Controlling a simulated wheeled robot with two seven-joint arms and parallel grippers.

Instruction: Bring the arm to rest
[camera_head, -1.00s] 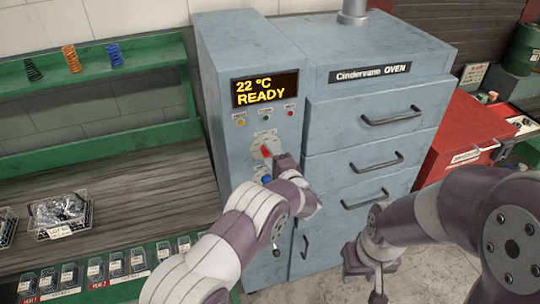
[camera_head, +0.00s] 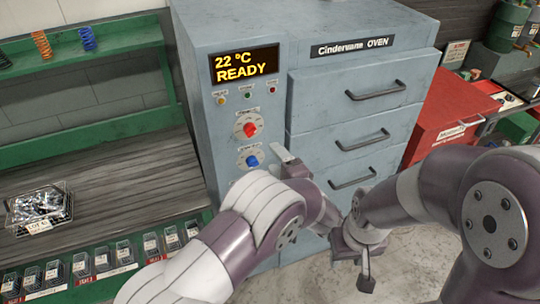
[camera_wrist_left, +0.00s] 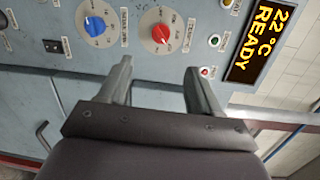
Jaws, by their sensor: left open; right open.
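My left arm comes in from the lower left in the head view, and its gripper (camera_head: 284,160) is in front of the oven (camera_head: 230,120), just right of the blue knob (camera_head: 252,161). In the left wrist view its two fingers (camera_wrist_left: 158,85) are apart with nothing between them. The red knob (camera_wrist_left: 161,33) and the blue knob (camera_wrist_left: 95,26) lie beyond the fingertips, apart from them. The oven display (camera_head: 245,65) reads 22 °C READY. My right gripper (camera_head: 352,262) hangs low in front of the oven, with its fingers partly hidden and nothing seen in it.
The oven drawers (camera_head: 365,105) are shut and have bar handles. A red cabinet (camera_head: 445,115) stands to the right. At left, a wooden bench (camera_head: 110,180) holds a wire basket of parts (camera_head: 40,212), and a green rack of small bins (camera_head: 115,258) runs along its front.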

